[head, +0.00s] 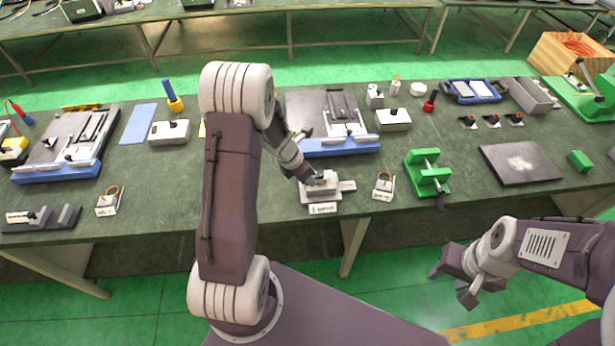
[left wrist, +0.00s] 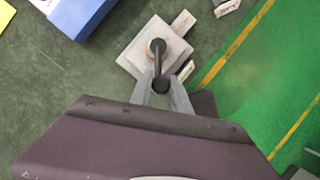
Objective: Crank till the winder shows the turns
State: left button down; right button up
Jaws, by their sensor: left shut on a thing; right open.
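The winder (head: 322,188) is a small light grey block with a labelled front, standing near the front edge of the bench. In the left wrist view the winder (left wrist: 148,50) shows a dark crank (left wrist: 158,62) with a round hub and a knob. My left gripper (head: 311,180) reaches down over the winder. In the left wrist view its fingers (left wrist: 163,90) are shut on the crank's knob. The label's writing is too small to read surely. My right gripper (head: 462,280) is open and empty, in front of the bench at the right.
A small coil stand (head: 383,185) and a green clamp-like device (head: 428,175) stand right of the winder. A blue-based fixture (head: 335,146) lies behind it. A dark plate (head: 520,162) lies farther right. Bench space left of the winder is mostly clear.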

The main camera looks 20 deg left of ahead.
pick_arm(q)
jog(key=shift+w+r, duration=0.1)
jog(key=shift+w, duration=0.05)
jog(key=c, duration=1.4)
grip_release()
jog(key=shift+o, duration=0.8)
jog(key=p+v, duration=0.3)
jog(key=v, duration=0.6)
jog(key=shift+w, duration=0.1)
